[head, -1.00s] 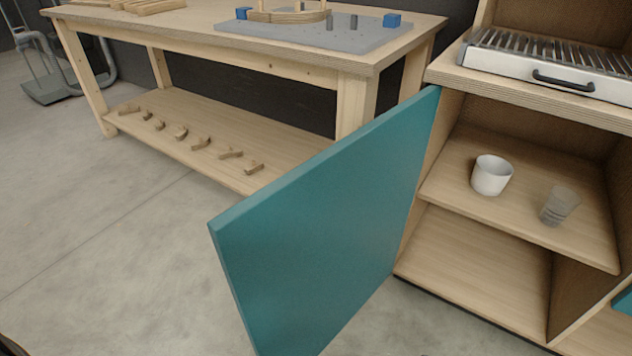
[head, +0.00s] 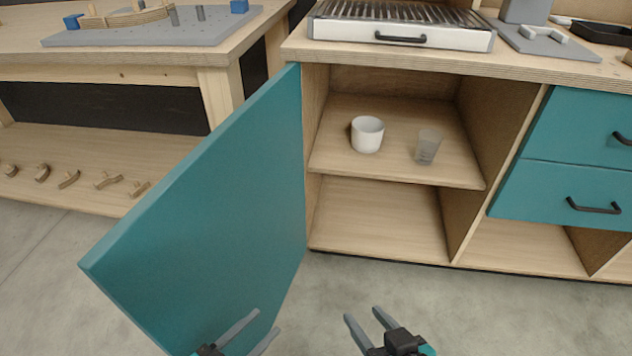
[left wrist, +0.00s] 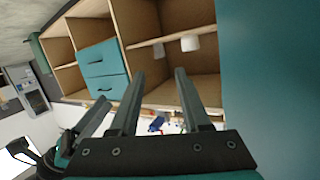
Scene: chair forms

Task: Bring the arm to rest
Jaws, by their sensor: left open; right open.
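My left gripper (head: 267,321) is at the bottom of the head view, open and empty, in front of the lower part of the teal door. In the left wrist view its two fingers (left wrist: 159,72) stand apart with nothing between them. My right gripper (head: 361,313) is to the right of it, open and empty, over the bare floor. Both grippers are apart from the cabinet shelves. Most of both arms is out of the head view.
The teal cabinet door (head: 215,200) stands wide open. A white cup (head: 367,134) and a clear glass (head: 428,147) stand on the cabinet's upper shelf (head: 400,172). Teal drawers (head: 560,190) are at the right. A workbench (head: 120,72) is at the left. Grey floor (head: 450,310) in front is clear.

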